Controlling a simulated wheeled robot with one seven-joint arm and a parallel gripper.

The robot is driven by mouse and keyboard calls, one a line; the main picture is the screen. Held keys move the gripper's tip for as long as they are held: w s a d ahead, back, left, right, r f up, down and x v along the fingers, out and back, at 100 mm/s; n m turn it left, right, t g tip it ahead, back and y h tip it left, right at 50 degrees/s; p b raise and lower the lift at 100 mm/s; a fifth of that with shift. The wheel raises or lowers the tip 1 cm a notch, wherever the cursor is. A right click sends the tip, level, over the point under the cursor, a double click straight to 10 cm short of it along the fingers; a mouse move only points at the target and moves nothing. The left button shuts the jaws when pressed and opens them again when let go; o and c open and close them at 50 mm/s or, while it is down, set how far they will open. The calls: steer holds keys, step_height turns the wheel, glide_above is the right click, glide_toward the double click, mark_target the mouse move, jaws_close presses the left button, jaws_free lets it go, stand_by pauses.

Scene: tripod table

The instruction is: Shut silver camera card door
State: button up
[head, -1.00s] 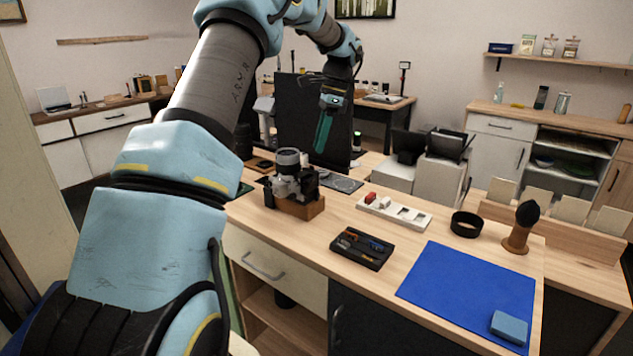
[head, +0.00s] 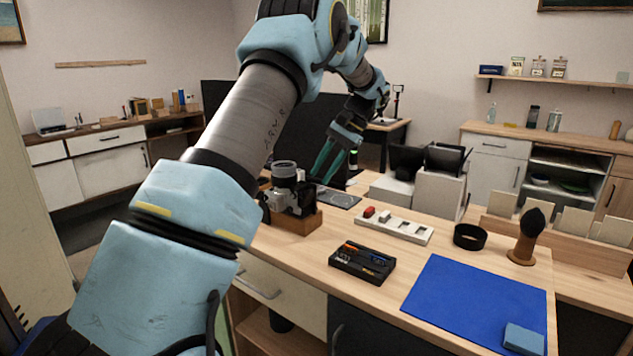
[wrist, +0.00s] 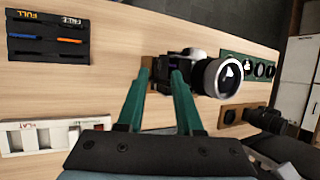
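The silver camera (head: 286,190) stands lens-up on a wooden block (head: 292,221) at the left of the bench. In the wrist view, the silver camera (wrist: 208,72) lies just beyond my fingertips, its big lens to the right. My gripper (head: 323,162) is just right of and behind the camera in the head view, tilted downward. In the wrist view, my gripper (wrist: 158,76) has its two green fingers apart, with nothing clearly held between them. The right fingertip overlaps the camera's near side; I cannot tell whether it touches. The card door cannot be made out.
A black tray (head: 361,263) of cards and a white slotted tray (head: 395,228) lie right of the camera. A blue mat (head: 470,295), black ring (head: 469,236) and brush (head: 528,236) are farther right. A dark camera (wrist: 262,118) lies near in the wrist view.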

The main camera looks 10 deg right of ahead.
mark_target(311, 190)
steer(key=shift+x, duration=1.85)
jaws_close()
